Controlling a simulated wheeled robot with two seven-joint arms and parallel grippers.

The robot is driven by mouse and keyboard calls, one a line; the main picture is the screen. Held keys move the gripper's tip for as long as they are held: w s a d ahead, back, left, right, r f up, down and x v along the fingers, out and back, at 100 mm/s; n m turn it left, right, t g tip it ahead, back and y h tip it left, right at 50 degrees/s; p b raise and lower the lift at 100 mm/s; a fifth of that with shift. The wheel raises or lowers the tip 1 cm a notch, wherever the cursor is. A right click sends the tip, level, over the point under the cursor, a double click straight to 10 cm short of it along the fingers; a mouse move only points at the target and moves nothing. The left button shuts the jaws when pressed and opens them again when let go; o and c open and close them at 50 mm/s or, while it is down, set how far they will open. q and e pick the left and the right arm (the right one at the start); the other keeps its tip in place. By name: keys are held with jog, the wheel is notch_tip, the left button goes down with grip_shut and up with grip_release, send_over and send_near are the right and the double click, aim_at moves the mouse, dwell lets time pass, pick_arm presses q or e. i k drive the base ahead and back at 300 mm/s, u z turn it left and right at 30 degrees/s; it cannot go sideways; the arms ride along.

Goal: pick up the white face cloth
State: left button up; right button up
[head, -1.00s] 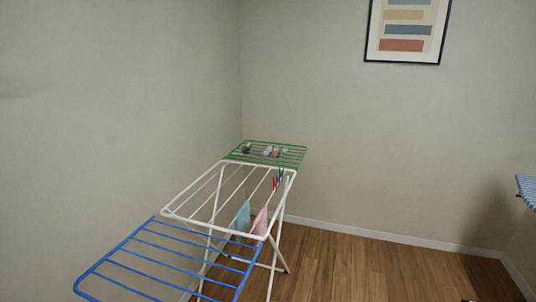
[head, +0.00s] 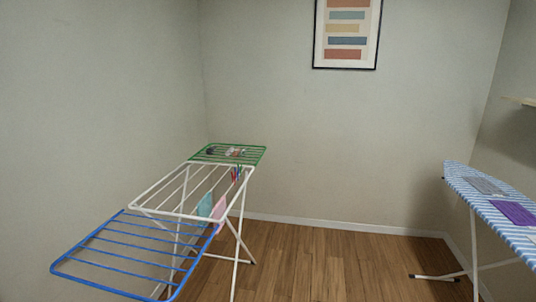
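I cannot make out a white face cloth for certain. A pale greyish flat piece (head: 486,185) lies on the ironing board at the right; I cannot tell what it is. A purple folded cloth (head: 515,213) lies nearer on the same board. A teal cloth (head: 205,205) and a pink cloth (head: 219,209) hang from the drying rack at the left. Neither of my grippers is in view.
The drying rack (head: 137,208) has blue and green end wings, with small unclear items on the green one. The striped ironing board (head: 465,178) stands at the right. A shelf edge (head: 520,101) shows above it. Wooden floor (head: 325,262) between them is clear.

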aim_at(229, 152)
jog(key=z, duration=0.45)
jog(key=i, duration=1.15)
jog(key=z, duration=0.75)
jog(key=i, duration=2.35)
jog(key=u, duration=1)
jog(key=i, duration=1.4)
jog(key=u, duration=0.8)
